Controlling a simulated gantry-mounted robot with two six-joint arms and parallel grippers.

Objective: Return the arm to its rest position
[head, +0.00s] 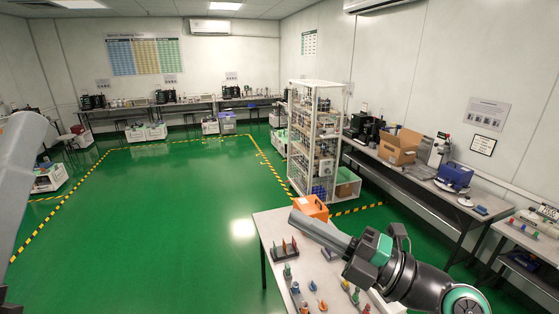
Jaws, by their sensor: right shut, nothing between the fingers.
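My right gripper (298,219) reaches in from the lower right, over the near table. Its long grey fingers point left and away from me. They are shut with nothing between them. The arm behind it is dark with green parts and hides part of the table. A grey link at the left edge looks like part of my left arm; my left gripper is not in view.
The near table (268,223) holds an orange box (311,207) and several small coloured testers. A white shelf rack (313,140) stands behind it. Benches line the right and back walls; one holds a cardboard box (398,147). The green floor (170,210) is free at left.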

